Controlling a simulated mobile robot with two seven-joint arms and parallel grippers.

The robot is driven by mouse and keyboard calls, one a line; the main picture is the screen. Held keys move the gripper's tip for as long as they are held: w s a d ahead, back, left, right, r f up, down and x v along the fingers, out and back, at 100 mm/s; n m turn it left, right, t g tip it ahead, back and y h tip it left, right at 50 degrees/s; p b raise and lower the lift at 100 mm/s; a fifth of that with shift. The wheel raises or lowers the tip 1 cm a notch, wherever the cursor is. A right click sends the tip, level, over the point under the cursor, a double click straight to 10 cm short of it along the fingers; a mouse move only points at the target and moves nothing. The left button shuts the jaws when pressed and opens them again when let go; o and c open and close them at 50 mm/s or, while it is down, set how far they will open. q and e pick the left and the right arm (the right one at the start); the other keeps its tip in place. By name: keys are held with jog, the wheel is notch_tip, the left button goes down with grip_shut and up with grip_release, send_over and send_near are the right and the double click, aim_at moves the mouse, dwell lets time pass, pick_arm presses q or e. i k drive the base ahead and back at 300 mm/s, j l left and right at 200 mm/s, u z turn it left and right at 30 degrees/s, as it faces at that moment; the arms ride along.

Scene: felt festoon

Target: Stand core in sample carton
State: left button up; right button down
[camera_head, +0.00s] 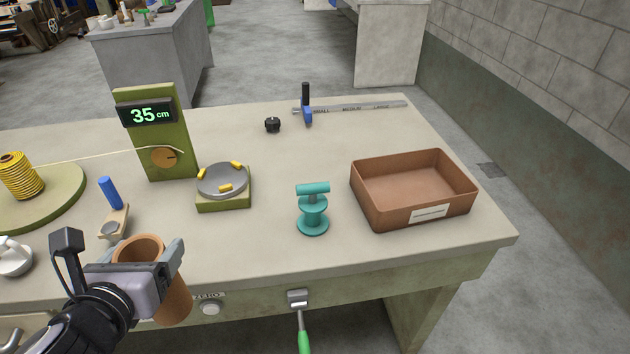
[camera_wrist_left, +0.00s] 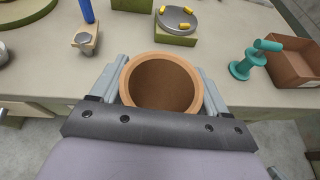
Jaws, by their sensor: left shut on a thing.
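My left gripper (camera_head: 161,257) is shut on an orange-brown hollow core (camera_head: 172,300), with one finger on each side of it. The core is upright at the table's front edge, partly in front of the drawer face. In the left wrist view the core (camera_wrist_left: 161,83) shows its open top between the fingers (camera_wrist_left: 161,90). The sample carton (camera_head: 372,212), a brown open box with a white label, stands at the right of the table and looks empty. Its near part also shows in the left wrist view (camera_wrist_left: 291,70). My right gripper is not in view.
A teal spool-shaped stand (camera_head: 313,217) stands between core and carton. A green scale (camera_head: 222,203) with yellow pieces, a green post with a 35 cm display (camera_head: 152,135), a blue-handled tool (camera_head: 110,193) and a yellow spool (camera_head: 20,176) lie left. A ruler (camera_head: 360,107) lies behind.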

aim_at(419, 194)
jog(key=l+u, duration=0.2)
jog(key=l, duration=1.75)
